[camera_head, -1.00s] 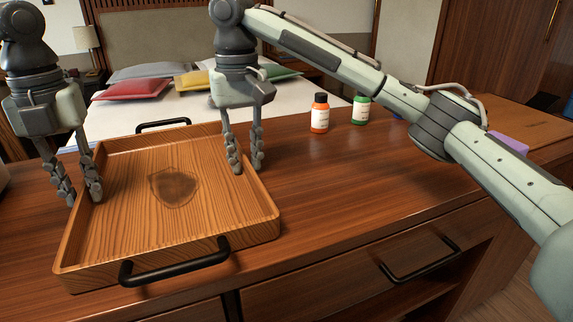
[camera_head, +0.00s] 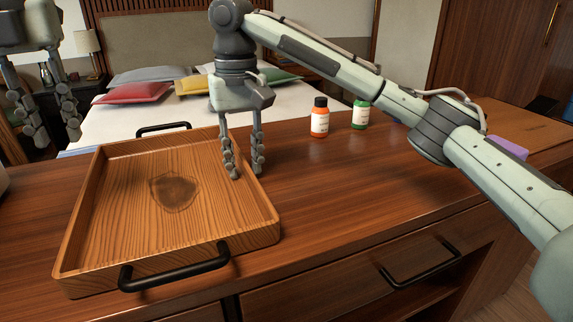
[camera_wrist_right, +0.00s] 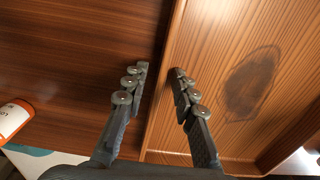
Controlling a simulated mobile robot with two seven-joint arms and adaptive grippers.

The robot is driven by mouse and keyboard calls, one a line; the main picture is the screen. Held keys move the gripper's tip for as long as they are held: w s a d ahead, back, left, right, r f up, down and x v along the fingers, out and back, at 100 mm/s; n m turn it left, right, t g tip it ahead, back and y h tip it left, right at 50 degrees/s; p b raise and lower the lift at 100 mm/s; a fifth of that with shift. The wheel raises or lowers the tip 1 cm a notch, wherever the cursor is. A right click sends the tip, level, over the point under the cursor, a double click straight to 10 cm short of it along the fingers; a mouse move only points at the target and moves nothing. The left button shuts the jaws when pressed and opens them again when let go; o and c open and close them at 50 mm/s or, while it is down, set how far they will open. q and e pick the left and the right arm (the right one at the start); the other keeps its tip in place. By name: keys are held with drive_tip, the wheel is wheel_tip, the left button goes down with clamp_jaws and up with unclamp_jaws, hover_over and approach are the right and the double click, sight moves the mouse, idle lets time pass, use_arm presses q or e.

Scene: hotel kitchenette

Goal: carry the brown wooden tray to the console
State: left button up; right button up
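The brown wooden tray (camera_head: 125,235) rests flat on a dark wooden counter (camera_head: 335,205). It is empty, with a dark stain on its floor and black handles at its near and far ends. My right gripper (camera_head: 247,170) is low at the tray's right wall, one finger on each side. The right wrist view shows the wall (camera_wrist_right: 168,100) between the fingers (camera_wrist_right: 160,70), with a gap, so it is open. My left gripper (camera_head: 57,138) is open and empty, raised clear of the tray's left wall. I cannot tell which surface is the console.
An orange bottle (camera_head: 319,117) and a green bottle (camera_head: 360,113) stand on the counter right of the tray. A purple block (camera_head: 507,147) and a brown mat (camera_head: 535,137) lie at the far right. A bed (camera_head: 200,107) is behind. The counter right of the tray is mostly clear.

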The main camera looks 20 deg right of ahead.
wheel_tip(320, 180, up, 12)
idle(0.6)
